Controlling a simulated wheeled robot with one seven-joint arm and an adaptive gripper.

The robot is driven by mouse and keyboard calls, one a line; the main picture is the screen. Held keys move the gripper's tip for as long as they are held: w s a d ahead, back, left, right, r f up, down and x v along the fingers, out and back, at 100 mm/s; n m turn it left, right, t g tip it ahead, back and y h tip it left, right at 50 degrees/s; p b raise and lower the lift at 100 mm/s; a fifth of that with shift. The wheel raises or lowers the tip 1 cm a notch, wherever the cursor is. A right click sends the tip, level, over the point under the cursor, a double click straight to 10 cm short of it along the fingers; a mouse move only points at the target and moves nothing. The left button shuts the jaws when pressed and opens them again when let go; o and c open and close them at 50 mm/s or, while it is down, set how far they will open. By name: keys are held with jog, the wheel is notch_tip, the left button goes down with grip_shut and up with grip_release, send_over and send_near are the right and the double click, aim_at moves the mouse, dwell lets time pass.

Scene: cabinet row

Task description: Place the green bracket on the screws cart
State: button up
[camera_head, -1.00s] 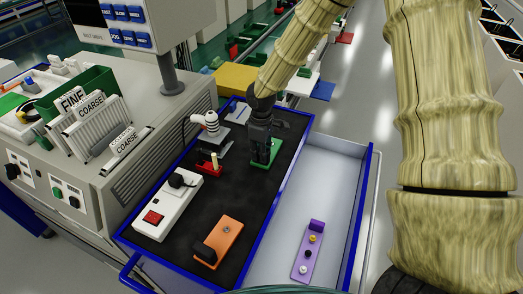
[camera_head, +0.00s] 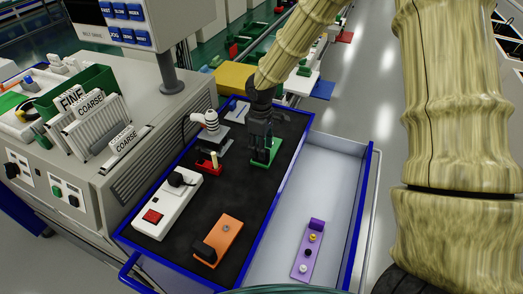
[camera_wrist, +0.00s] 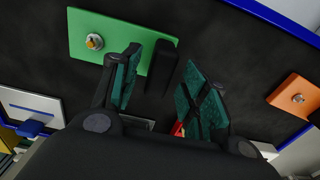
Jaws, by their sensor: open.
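The green bracket (camera_head: 276,155) lies on the black top of the blue-rimmed cart (camera_head: 187,238). In the wrist view the green bracket (camera_wrist: 100,38) shows a flat plate with a brass-coloured screw at one end and a black upright block at the other. My gripper (camera_head: 264,151) is low over the bracket and hides part of it. In the wrist view my gripper (camera_wrist: 163,58) is open, its green-padded fingers on either side of the block's line. I cannot tell whether they touch it. No label marks this cart as the screws cart.
An orange bracket (camera_head: 220,238), a white box with a red switch (camera_head: 165,205) and a red piece (camera_head: 208,165) share the black top. A purple bracket (camera_head: 308,250) lies in the open pale drawer (camera_head: 325,180) at right. A grey machine (camera_head: 70,165) stands left.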

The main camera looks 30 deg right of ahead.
notch_tip(320, 180, up, 10)
jog(key=b, duration=0.1)
dwell(0.4)
